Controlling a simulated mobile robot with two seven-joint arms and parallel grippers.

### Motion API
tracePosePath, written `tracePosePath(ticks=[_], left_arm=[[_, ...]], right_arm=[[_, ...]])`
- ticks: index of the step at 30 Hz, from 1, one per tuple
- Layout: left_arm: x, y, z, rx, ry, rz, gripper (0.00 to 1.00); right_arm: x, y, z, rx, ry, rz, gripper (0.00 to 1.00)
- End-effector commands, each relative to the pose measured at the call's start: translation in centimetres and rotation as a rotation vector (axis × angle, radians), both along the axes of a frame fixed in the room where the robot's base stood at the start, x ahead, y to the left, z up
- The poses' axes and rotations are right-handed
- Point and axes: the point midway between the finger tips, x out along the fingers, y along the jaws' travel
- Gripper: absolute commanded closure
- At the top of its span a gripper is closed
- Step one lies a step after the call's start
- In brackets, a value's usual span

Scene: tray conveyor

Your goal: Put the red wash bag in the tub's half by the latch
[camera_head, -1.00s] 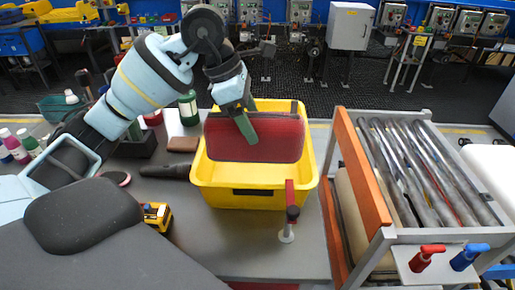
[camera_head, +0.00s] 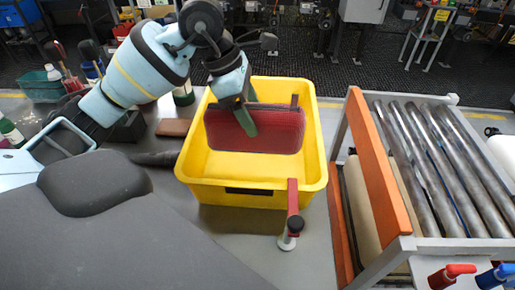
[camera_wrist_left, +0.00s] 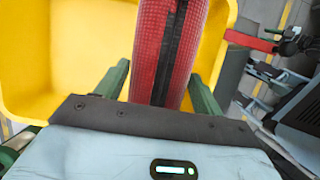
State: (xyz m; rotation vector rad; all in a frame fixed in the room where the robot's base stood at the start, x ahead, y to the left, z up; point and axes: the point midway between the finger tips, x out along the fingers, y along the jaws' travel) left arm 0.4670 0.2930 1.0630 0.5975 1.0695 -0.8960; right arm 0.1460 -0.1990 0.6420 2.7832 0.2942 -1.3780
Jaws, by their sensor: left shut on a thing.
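The red wash bag (camera_head: 275,135) is ribbed, with a dark zip strip. It hangs upright and crosswise over the far half of the yellow tub (camera_head: 235,188), below the far rim in the head view. I cannot tell whether it touches the floor. My left gripper (camera_head: 246,122) is shut on the bag; in the left wrist view the bag (camera_wrist_left: 150,45) sits between its green fingers (camera_wrist_left: 160,88). A red bar with a black knob (camera_head: 292,205), apparently the latch, stands at the tub's near right edge. My right gripper is out of view.
A roller conveyor (camera_head: 440,150) with an orange side rail (camera_head: 382,165) stands right of the tub. A brown block (camera_head: 173,127) and a green bottle (camera_head: 184,95) are left of it. Grey table (camera_head: 235,235) is clear in front of the tub.

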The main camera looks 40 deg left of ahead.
Motion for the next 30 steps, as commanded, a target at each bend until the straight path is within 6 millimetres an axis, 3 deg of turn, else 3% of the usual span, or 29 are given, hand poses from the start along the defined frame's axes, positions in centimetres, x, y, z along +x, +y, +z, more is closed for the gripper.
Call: tracePosePath(ticks=[9,20,30], left_arm=[[-0.1,0.0,-4.9,0.0,0.004,0.0,0.66],[0.0,0.0,-6.3,0.0,0.0,0.0,0.66],[0.0,0.0,-9.7,0.0,0.0,0.0,0.66]], right_arm=[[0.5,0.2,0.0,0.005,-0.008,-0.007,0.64],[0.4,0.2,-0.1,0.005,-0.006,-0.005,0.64],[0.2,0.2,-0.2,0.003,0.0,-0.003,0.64]])
